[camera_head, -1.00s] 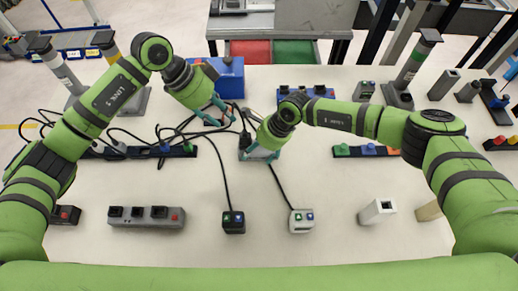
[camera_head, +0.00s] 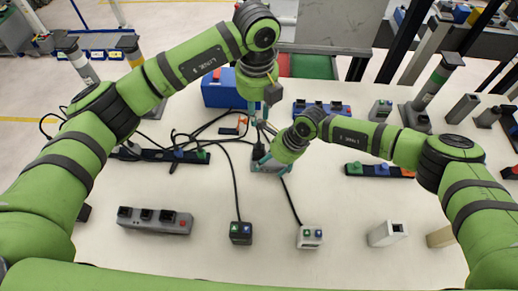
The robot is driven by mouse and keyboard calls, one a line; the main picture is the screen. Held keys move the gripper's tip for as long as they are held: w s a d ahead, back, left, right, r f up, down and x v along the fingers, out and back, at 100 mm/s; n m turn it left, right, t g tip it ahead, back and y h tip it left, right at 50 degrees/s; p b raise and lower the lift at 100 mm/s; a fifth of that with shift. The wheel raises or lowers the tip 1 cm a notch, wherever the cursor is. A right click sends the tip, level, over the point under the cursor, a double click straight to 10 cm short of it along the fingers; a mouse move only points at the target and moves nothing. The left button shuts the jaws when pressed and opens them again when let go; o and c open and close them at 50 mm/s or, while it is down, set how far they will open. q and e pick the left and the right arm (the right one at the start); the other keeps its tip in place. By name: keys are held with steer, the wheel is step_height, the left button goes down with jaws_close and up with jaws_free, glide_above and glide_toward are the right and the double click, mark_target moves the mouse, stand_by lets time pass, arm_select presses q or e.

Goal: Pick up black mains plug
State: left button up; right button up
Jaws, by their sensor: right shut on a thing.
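The black mains plug cannot be made out clearly. The spot above a small grey box (camera_head: 270,168) in the middle of the table is mostly covered by my grippers. My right gripper (camera_head: 268,161) is low at this grey box, with teal fingers at its sides, and appears shut on it. My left gripper (camera_head: 262,133) points down just above the box and the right gripper's fingers. Its fingers are narrow and partly hidden, so their opening and anything between them are unclear.
Black cables (camera_head: 205,135) lie tangled left of the grippers. A blue box (camera_head: 222,90) stands behind. In front are a grey switch block (camera_head: 155,220), a black button box (camera_head: 241,233) and a pale button box (camera_head: 310,237).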

arm_select(q)
glide_above(259, 143)
steer(key=f, duration=0.5)
steer(key=shift+w+a+f, duration=0.2)
steer(key=shift+w+f, duration=0.05)
steer(key=shift+f, duration=0.15)
steer(key=f, duration=0.5)
steer(key=shift+s+d+f, duration=0.1)
steer(key=shift+d, duration=0.1)
jaws_close()
